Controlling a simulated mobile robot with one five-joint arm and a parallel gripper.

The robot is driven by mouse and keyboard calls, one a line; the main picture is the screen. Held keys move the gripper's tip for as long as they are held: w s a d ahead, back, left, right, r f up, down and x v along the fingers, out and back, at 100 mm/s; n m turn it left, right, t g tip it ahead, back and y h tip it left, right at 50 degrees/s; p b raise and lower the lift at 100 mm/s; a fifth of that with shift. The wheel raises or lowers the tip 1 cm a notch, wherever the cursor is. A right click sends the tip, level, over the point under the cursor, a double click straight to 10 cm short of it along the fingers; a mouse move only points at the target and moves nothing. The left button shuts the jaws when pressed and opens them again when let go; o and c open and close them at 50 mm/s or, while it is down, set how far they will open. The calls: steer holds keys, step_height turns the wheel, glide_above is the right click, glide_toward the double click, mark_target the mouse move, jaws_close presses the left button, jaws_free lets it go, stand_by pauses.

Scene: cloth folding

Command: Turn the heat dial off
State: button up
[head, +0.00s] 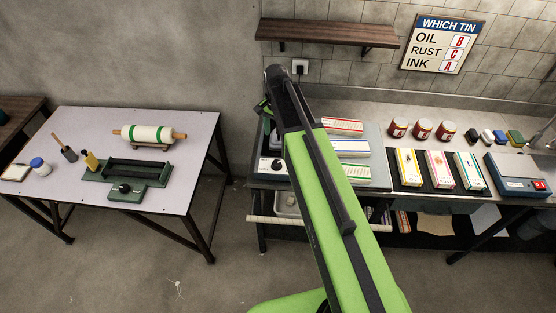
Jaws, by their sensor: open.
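Two dial-like black knobs show. One knob (125,188) is on a small green box at the front of a green tray-like device (150,168) on the left table. The other knob (276,165) is on a pale panel at the left end of the right bench, just left of my arm. No label is readable, so I cannot tell which is the heat dial, nor either setting. My gripper (263,106) shows only in part, beyond the arm's dark end, above the bench's left end. It is open and touches neither knob.
The left table (205,130) also holds a roller (150,134), a jar and bottles. The bench has several boxes, red-brown tins (422,130) and a blue device with a red switch (520,172). A shelf (325,33) hangs above. Bare floor lies between table and bench.

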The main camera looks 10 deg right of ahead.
mark_target(277, 163)
step_height(277, 163, down, 17)
steer(key=b, duration=1.6)
steer(key=shift+r, duration=0.15)
steer(key=shift+r, duration=0.15)
steer(key=c, duration=1.2)
steer(key=shift+d, duration=0.3)
jaws_close()
steer(key=shift+a, duration=0.2)
